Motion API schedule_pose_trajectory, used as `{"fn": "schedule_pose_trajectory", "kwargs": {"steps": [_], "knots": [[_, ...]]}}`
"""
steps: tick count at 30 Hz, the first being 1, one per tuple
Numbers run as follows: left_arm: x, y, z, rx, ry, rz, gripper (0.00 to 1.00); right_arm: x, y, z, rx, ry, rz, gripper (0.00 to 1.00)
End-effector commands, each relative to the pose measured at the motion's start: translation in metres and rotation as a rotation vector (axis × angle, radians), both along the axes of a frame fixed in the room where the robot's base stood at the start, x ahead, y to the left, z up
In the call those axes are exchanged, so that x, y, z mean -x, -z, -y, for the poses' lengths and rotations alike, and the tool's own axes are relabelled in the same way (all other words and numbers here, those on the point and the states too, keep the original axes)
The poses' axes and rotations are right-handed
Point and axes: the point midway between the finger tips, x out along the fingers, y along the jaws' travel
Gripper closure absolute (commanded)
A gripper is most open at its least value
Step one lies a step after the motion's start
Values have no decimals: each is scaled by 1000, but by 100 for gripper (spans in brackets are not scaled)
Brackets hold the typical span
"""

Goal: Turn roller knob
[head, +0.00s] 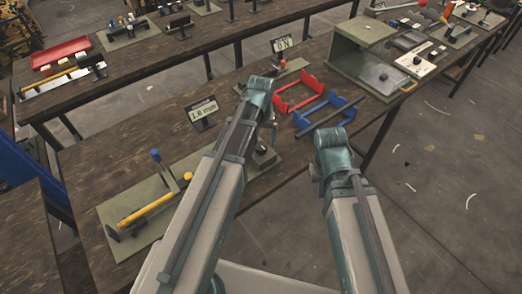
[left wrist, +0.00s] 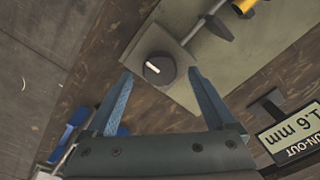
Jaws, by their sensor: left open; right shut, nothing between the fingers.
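The roller knob (left wrist: 158,68) is a dark round dial with a white pointer mark, on a grey block at the edge of a green-grey plate (left wrist: 225,55). In the head view the knob (head: 264,154) is partly hidden by my left arm. My left gripper (left wrist: 160,74) is open, its two blue fingers on either side of the knob in the picture, with a visible gap on each side. How far they are above it, I cannot tell. The yellow roller (head: 148,209) lies on the same plate. My right gripper (head: 317,180) is shut and empty, mostly hidden behind its wrist.
A run-out sign reading 1.6 mm (head: 203,113) stands behind the plate. Red (head: 298,93) and blue (head: 328,115) racks stand to the right on the bench, near a green-grey box (head: 362,62). Another bench with a red tray (head: 60,52) is at the back.

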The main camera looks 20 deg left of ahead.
Motion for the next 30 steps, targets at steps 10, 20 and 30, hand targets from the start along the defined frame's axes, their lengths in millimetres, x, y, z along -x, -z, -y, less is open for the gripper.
{"fn": "schedule_pose_trajectory", "kwargs": {"steps": [10, 20, 30], "knots": [[0, 24, 0, 0, 0, 0, 11, 0, 24, 0, 0, 0, 0, 100], [0, 23, 0, 0, 0, 0, 38, 0, 23, 0, 0, 0, 0, 100], [0, 23, 0, 0, 0, 0, 97, 0, 23, 0, 0, 0, 0, 100]]}}
